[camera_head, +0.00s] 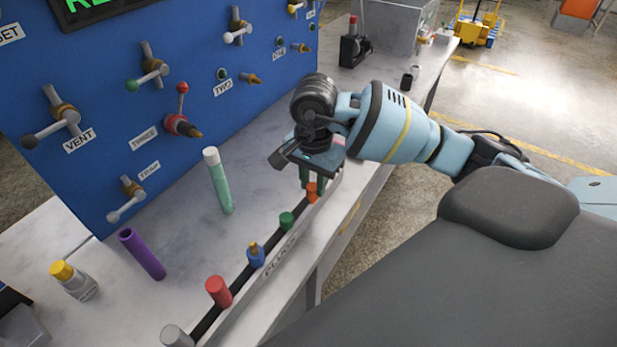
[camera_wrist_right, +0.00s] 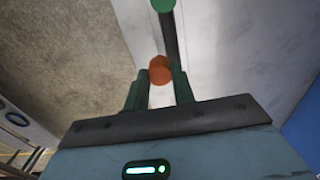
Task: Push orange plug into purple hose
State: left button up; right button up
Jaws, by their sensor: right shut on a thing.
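The orange plug (camera_head: 312,192) stands in the far part of the plug rack at the table's front edge. My right gripper (camera_head: 309,182) points down over the rack and is shut on the orange plug. In the right wrist view the orange plug (camera_wrist_right: 160,70) sits between the two green fingers of my right gripper (camera_wrist_right: 160,85). The purple hose (camera_head: 142,254) stands on the table at the left, tilted, with its dark open end up. My left gripper is not in view.
The rack also holds a green plug (camera_head: 286,221), a blue plug (camera_head: 255,256), a red plug (camera_head: 218,291) and a grey plug (camera_head: 176,337). A green hose with a white top (camera_head: 219,182) stands between rack and blue panel (camera_head: 110,120). A yellow-capped bottle (camera_head: 74,281) is at left.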

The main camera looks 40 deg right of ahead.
jog(key=s+a+r, duration=0.1)
jog(key=s+a, duration=0.3)
jog(key=s, duration=0.8)
jog(key=shift+s+r+b, duration=0.15)
jog(key=shift+s+b, duration=0.25)
